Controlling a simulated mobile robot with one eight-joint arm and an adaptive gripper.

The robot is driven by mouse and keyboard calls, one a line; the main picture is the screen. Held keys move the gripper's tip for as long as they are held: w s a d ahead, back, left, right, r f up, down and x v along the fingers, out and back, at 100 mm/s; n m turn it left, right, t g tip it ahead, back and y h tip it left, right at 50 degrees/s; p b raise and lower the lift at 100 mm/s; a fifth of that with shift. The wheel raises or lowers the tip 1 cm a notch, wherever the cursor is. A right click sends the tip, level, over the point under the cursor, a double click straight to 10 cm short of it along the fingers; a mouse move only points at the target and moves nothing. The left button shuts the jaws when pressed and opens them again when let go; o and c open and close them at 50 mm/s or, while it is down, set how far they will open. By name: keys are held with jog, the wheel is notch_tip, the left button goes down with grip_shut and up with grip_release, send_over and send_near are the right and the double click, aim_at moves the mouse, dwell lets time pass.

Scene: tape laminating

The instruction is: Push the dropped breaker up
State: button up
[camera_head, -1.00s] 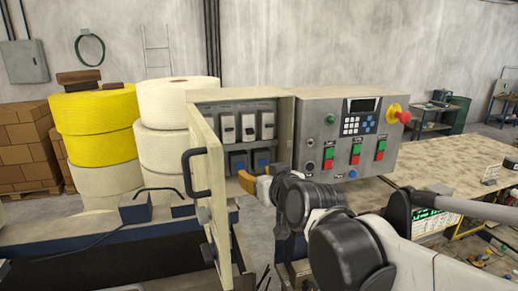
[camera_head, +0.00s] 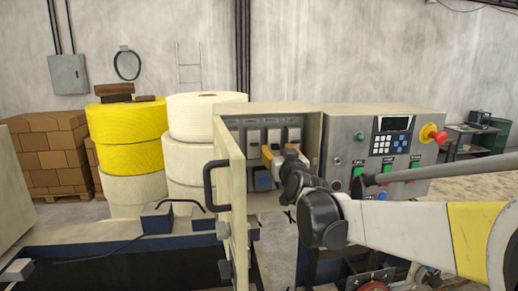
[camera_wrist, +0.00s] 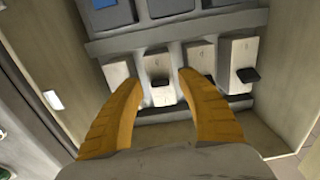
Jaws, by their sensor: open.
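The open cabinet holds a row of white breakers with dark levers. In the wrist view one white breaker (camera_wrist: 163,97) shows between my fingertips, its dark lever facing me. Another breaker (camera_wrist: 238,55) with a dark lever is to the right, and one (camera_wrist: 116,73) is to the left. I cannot tell surely which breaker is dropped. My gripper (camera_wrist: 159,78) is open, its two orange fingers spread around the middle breaker in the picture; contact is unclear. In the head view my gripper (camera_head: 279,150) is inside the cabinet opening, partly covering the breaker row (camera_head: 253,138).
The cabinet door (camera_head: 232,200) stands open left of my gripper, with a dark handle. A blue-faced switch (camera_head: 262,180) is below the breakers. The control panel (camera_head: 345,140) with buttons is right of the opening. Yellow and white rolls (camera_head: 130,140) stand behind on the left.

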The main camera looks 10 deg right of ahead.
jog(key=shift+w, duration=0.2)
grip_shut()
jog(key=shift+s+r+g, duration=0.1)
jog(key=shift+r+g, duration=0.1)
jog(key=shift+g, duration=0.1)
jog(key=r+g+p, duration=0.1)
jog(key=g+p, duration=0.2)
jog(key=shift+r, duration=0.1)
jog(key=shift+r+g+p, duration=0.2)
jog(key=shift+g+p, duration=0.6)
jog(key=shift+g, duration=0.3)
jog(key=shift+r+g+p, duration=0.15)
jog(key=shift+g+p, duration=0.65)
jog(key=shift+g, duration=0.3)
jog(key=shift+f, duration=0.1)
